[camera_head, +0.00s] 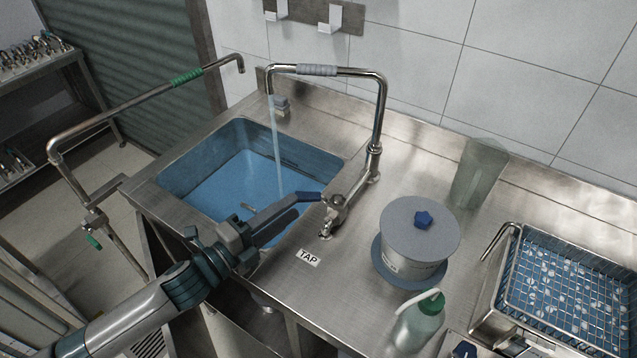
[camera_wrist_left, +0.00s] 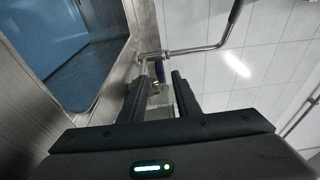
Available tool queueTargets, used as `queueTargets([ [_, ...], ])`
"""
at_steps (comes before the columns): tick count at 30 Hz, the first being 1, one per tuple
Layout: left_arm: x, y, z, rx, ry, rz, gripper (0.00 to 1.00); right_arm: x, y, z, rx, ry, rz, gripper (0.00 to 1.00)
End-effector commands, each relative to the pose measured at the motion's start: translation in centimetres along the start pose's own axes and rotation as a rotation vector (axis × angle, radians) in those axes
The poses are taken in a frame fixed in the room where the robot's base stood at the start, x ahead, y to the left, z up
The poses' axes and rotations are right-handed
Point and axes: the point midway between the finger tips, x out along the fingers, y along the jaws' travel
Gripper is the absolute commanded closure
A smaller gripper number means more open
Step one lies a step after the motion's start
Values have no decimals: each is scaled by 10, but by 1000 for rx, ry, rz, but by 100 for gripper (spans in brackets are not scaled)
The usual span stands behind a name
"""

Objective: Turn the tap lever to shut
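The tap (camera_head: 377,120) is a chrome pipe rising beside the sink, with a grey sleeve on its spout. Water (camera_head: 276,150) runs from the spout into the sink. Contact cannot be told. My right gripper is out of view.
The blue sink basin (camera_head: 215,185) lies behind my arm. A "TAP" label (camera_head: 308,257) is on the counter. A grey lidded pot (camera_head: 418,230), a clear jug (camera_head: 478,172), a green bottle (camera_head: 420,320) and a wire basket (camera_head: 570,285) stand right. Another pipe with green grip (camera_head: 187,76) stands left.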

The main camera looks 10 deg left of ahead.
Motion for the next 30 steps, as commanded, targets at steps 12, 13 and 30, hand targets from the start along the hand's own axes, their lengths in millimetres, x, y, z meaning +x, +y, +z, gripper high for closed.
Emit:
queueTargets([
  [12,70,-4,0,0,0,-2,70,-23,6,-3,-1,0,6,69],
  [13,74,-4,0,1,0,-2,70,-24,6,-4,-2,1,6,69],
  [30,100,0,0,0,1,0,70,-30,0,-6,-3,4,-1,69],
])
